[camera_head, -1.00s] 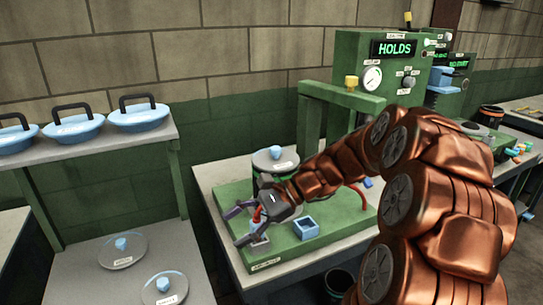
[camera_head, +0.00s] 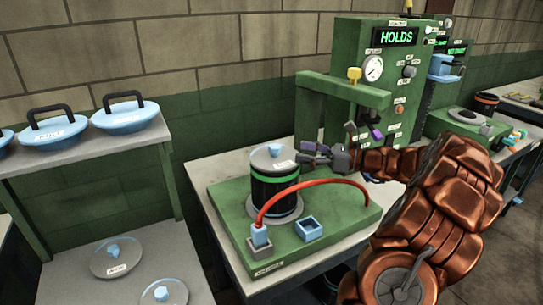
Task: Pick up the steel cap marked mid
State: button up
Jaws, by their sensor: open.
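Round grey steel caps with blue knobs are in view, their labels too small to read, so I cannot tell which is marked mid. One cap (camera_head: 273,158) sits on top of a dark cylinder with green bands (camera_head: 275,188). Another cap (camera_head: 117,260) lies on the lower shelf at left, and a third (camera_head: 163,294) is cut by the bottom edge. My gripper (camera_head: 326,140) is open and empty, just right of the cylinder's cap, in front of the green press frame. I cannot tell whether it touches anything.
A red hose (camera_head: 312,183) arches over the green base (camera_head: 340,229) from a blue plug (camera_head: 260,236) on a grey block. An empty blue socket (camera_head: 308,229) is beside it. Blue lids with black handles (camera_head: 126,114) stand on the upper shelf.

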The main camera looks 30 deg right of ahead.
aim_at(279, 147)
jog(key=shift+p+x, duration=0.35)
jog(key=shift+x, duration=0.8)
jog(key=x, duration=0.1)
jog(key=p+x, duration=0.1)
jog(key=x, duration=0.2)
jog(key=shift+s+a+r+p, duration=0.25)
jog(key=shift+a+p, duration=0.05)
jog(key=shift+p, duration=0.1)
jog(key=shift+w+a+f, duration=0.1)
jog(key=shift+w+a, duration=0.25)
jog(key=shift+w, duration=0.15)
grip_shut()
